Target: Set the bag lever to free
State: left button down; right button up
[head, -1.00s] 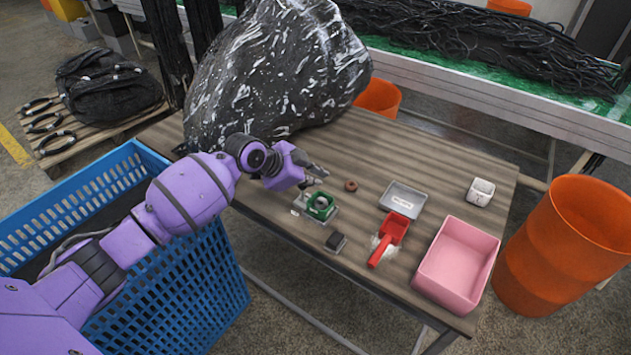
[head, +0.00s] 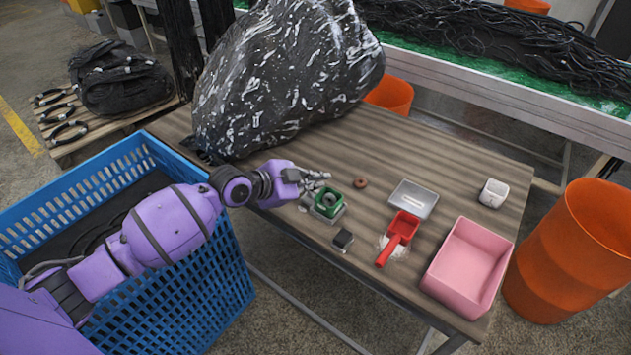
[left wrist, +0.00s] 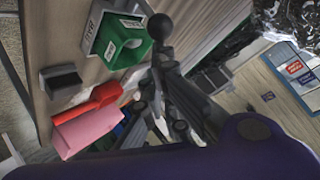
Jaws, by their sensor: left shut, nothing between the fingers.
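A green block with a round opening (head: 330,203) sits on a grey base on the table. The green block also shows in the left wrist view (left wrist: 128,42), with white labels on it and its base. A black ball knob (left wrist: 159,27) is beside it, close to my fingers; I take it for the bag lever's knob. In the head view I cannot make out the lever or its setting. My left gripper (head: 318,176) is low over the table, just behind the green block. Its fingers (left wrist: 165,75) are shut and empty. My right gripper is not in view.
A large black bag (head: 285,80) stands behind my gripper. A black block (head: 343,239), red scoop (head: 401,232), grey tray (head: 431,208), brown ring (head: 361,182), white cup (head: 493,193) and pink bin (head: 466,268) are on the table. A blue crate (head: 215,310) stands left.

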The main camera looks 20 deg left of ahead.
pick_arm(q)
jog(key=shift+s+a+f, duration=0.25)
jog(key=shift+s+f, duration=0.2)
jog(key=shift+s, duration=0.05)
jog(key=shift+r, duration=0.1)
dwell(0.3)
jog(key=shift+r, duration=0.15)
